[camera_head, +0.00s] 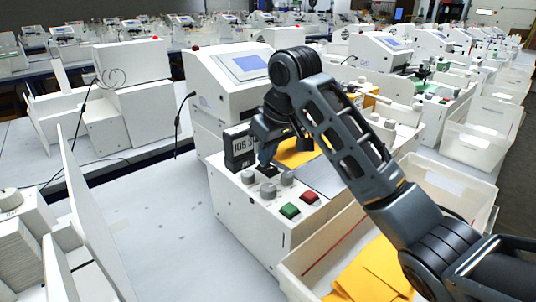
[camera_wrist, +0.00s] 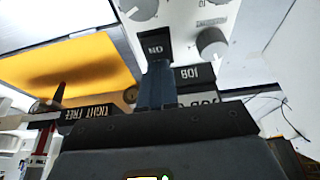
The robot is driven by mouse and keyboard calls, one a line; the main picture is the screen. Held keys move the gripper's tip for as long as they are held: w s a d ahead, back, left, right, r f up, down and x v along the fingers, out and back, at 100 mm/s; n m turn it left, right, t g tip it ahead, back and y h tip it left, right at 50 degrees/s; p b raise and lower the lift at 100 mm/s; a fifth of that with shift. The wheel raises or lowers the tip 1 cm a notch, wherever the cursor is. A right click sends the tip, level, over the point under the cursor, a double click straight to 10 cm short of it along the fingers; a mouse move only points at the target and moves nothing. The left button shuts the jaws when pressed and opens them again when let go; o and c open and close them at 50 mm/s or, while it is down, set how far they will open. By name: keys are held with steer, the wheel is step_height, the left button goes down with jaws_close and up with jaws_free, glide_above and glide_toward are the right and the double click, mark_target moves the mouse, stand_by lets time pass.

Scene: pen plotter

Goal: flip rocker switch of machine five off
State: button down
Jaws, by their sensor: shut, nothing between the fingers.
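The white machine (camera_head: 237,212) in front of me has a sloped control panel with grey knobs, a green button (camera_head: 289,210) and a red button (camera_head: 309,197). My gripper (camera_head: 266,164) points down at this panel from above, its fingers closed with nothing between them. In the wrist view, the closed fingers (camera_wrist: 157,88) reach toward a black rocker switch (camera_wrist: 156,47) marked ON, upside down in the picture. The fingertips are at or very near the switch's lower edge; I cannot tell if they touch. In the head view the fingers mostly hide the switch. No machine number is readable.
Knobs (camera_wrist: 212,42) flank the switch closely. A white bin (camera_head: 300,262) with yellow sheets (camera_head: 372,272) lies under my arm.

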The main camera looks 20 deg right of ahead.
steer(key=shift+s+d+p, duration=0.25)
steer(key=shift+s+p, duration=0.3)
steer(key=shift+s, duration=0.25)
steer(key=shift+r, duration=0.1)
